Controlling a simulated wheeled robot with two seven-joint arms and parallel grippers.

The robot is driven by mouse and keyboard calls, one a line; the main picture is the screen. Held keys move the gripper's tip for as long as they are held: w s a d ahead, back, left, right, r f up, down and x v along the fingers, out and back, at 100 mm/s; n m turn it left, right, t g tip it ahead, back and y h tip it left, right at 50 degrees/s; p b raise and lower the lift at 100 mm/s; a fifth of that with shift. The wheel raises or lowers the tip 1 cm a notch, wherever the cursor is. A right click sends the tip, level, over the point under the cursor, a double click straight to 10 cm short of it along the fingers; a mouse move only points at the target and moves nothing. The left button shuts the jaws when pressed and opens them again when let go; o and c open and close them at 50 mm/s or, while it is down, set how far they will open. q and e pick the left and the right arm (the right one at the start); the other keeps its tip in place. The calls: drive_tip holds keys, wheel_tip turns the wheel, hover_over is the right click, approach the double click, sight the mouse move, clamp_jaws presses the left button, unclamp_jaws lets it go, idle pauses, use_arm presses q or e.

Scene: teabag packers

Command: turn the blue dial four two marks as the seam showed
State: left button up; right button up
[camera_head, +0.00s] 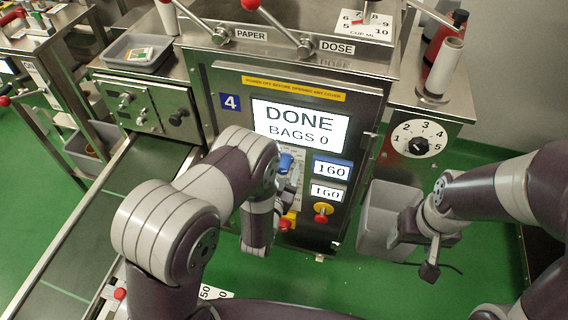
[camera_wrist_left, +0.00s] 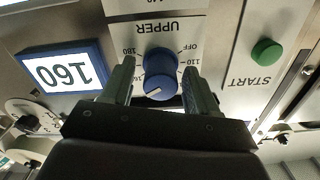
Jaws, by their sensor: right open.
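The blue dial (camera_wrist_left: 161,73) is on the panel under the label UPPER, which appears upside down in the left wrist view. Its white pointer line points to the lower left of that picture. The left gripper (camera_wrist_left: 158,68) has one finger on each side of the dial, with a narrow gap showing on both sides. In the head view a bit of blue dial (camera_head: 285,162) shows beside my left arm, which hides much of that gripper. The machine, marked 4 (camera_head: 230,102), has a screen (camera_head: 300,125) reading DONE, BAGS 0. The right gripper (camera_head: 428,262) is open and empty at the right.
Two displays read 160, the upper (camera_head: 331,169) in a blue frame. A red knob on yellow (camera_head: 322,211) sits below. A green START button (camera_wrist_left: 266,52) is beside the dial. A numbered black dial (camera_head: 419,146) and grey bin (camera_head: 375,225) are at the right. A conveyor (camera_head: 110,215) runs left.

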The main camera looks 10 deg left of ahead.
use_arm(q)
drive_tip(key=c, duration=1)
drive_tip(key=shift+n, duration=0.3)
drive_tip(key=n, duration=1.1)
drive_tip(key=shift+a, duration=0.1)
drive_tip(key=o, duration=1)
